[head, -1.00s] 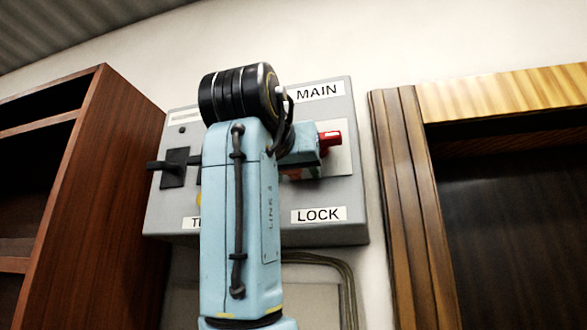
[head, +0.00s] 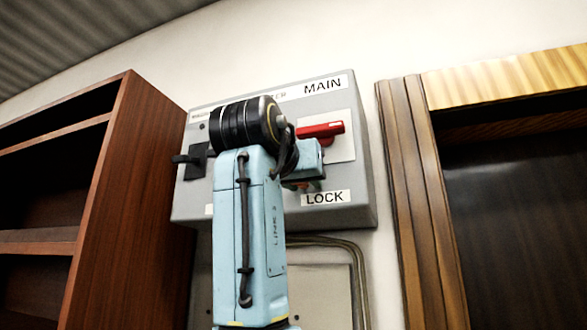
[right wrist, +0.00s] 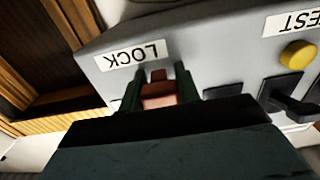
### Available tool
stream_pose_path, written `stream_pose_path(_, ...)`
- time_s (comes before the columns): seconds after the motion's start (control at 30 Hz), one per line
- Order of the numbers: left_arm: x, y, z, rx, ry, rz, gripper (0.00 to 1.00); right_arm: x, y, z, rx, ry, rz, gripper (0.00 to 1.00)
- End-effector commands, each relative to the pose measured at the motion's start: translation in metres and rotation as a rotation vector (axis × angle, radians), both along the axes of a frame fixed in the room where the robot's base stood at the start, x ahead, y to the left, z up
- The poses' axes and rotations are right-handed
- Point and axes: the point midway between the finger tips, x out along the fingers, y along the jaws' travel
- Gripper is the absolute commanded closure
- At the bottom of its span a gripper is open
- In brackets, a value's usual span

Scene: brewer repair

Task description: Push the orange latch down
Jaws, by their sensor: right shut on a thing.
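The orange latch (right wrist: 158,93) shows in the right wrist view as a reddish-orange block beside the LOCK label (right wrist: 130,54). My right gripper (right wrist: 158,90) has its dark fingers on both sides of the latch and is shut on it. In the head view my blue right arm hides most of the gripper and nearly all of the latch, just above the LOCK label (head: 325,198). My left gripper is not in view.
The grey panel (head: 355,185) on the wall carries a red handle (head: 320,131) under the MAIN label and a black switch (head: 194,160). A yellow button (right wrist: 298,55) is near the TEST label. A brown shelf (head: 130,200) stands left, a wooden frame (head: 400,190) right.

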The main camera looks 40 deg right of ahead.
Motion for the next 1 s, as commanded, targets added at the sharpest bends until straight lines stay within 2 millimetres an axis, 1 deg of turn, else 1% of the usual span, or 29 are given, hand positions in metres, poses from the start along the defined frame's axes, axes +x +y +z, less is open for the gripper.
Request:
stream_pose_path(0.03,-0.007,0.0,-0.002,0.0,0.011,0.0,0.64,-0.001,-0.002,-0.006,0.01,0.006,-0.008,1.0)
stream_pose_path(0.1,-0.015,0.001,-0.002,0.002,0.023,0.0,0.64,-0.002,-0.003,-0.005,0.011,0.007,-0.012,1.0)
stream_pose_path(0.13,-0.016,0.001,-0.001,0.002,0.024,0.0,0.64,-0.002,-0.003,-0.005,0.012,0.007,-0.012,1.0)
stream_pose_path(0.17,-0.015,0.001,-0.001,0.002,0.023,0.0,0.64,-0.002,-0.003,-0.005,0.013,0.008,-0.012,1.0)
stream_pose_path(0.27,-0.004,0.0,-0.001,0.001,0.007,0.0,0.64,-0.001,-0.003,-0.005,0.013,0.008,-0.012,1.0)
stream_pose_path(0.3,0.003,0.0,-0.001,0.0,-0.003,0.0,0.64,-0.001,-0.003,-0.005,0.013,0.009,-0.012,0.65)
stream_pose_path(0.4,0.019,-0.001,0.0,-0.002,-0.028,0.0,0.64,-0.001,-0.002,-0.005,0.012,0.007,-0.009,0.52)
stream_pose_path(0.47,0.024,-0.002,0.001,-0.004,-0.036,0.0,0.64,-0.001,-0.002,-0.004,0.011,0.007,-0.008,0.45)
stream_pose_path(0.57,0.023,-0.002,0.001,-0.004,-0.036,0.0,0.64,-0.001,-0.001,-0.004,0.01,0.005,-0.008,0.45)
stream_pose_path(0.77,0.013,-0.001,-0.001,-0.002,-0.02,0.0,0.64,-0.002,0.0,-0.003,0.008,0.004,-0.007,0.45)
stream_pose_path(0.87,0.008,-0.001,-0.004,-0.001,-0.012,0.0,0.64,-0.007,0.008,-0.004,0.007,0.004,-0.005,0.45)
stream_pose_path(0.97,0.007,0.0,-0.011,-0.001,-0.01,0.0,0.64,-0.017,0.021,-0.004,0.007,0.001,-0.005,0.45)
stream_pose_path(1.0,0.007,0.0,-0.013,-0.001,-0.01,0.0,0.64,-0.021,0.029,-0.005,0.007,0.001,-0.004,0.45)
